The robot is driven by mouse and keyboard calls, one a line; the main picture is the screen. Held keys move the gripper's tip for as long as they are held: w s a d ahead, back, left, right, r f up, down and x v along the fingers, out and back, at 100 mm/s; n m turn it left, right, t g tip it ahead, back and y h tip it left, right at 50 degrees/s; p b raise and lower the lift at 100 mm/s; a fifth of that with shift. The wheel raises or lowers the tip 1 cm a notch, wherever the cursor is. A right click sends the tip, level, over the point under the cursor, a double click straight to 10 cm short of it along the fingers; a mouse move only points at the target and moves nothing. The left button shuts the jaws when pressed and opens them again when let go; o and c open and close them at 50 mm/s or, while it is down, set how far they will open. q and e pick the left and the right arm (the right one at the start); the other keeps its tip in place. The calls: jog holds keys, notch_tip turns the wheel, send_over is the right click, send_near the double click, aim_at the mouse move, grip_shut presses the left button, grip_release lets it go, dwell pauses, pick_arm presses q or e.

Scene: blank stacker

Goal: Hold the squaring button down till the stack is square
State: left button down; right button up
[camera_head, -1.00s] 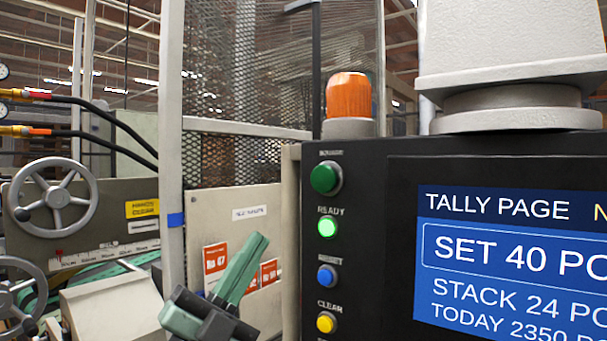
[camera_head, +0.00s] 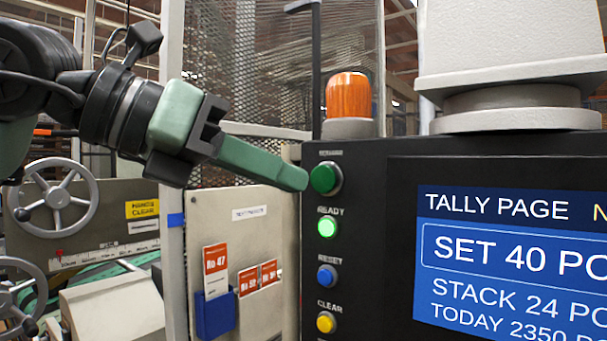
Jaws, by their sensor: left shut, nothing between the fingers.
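The squaring button (camera_head: 325,179) is the green one at the top of the black panel's button column, under a small, hard-to-read label. My left gripper (camera_head: 298,180) is shut and empty. Its green fingers point right, and their tips are at the left edge of the button, overlapping it slightly in the picture. I cannot tell whether they touch it or whether it is pressed in. The stack itself is not in view. The screen (camera_head: 510,260) reads "TALLY PAGE", "SET 40", "STACK 24" and "TODAY 2350". My right gripper is not in view.
Below are a lit green READY lamp (camera_head: 327,226), a blue RESET button (camera_head: 327,275) and a yellow CLEAR button (camera_head: 326,322). An orange beacon (camera_head: 348,96) stands behind the panel. A mesh guard (camera_head: 270,70) and handwheels (camera_head: 58,197) are at the left.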

pick_arm(q)
jog(key=a+r+n+t+y, duration=0.2)
jog(key=a+r+t+y, duration=0.1)
jog(key=a, duration=0.3)
jog(key=shift+a+r, duration=0.25)
jog(key=shift+w+d, duration=0.1)
jog(key=p, duration=0.3)
send_near(320, 186)
notch_tip(320, 186, down, 2)
jog(key=w+d+p, duration=0.2)
jog(key=w+d, duration=0.1)
jog(key=w, duration=0.1)
jog(key=shift+d+f+p, duration=0.1)
jog(key=shift+d+p, duration=0.2)
jog(key=shift+w+d+f, duration=0.1)
jog(key=shift+d, duration=0.1)
jog(key=shift+a, duration=0.1)
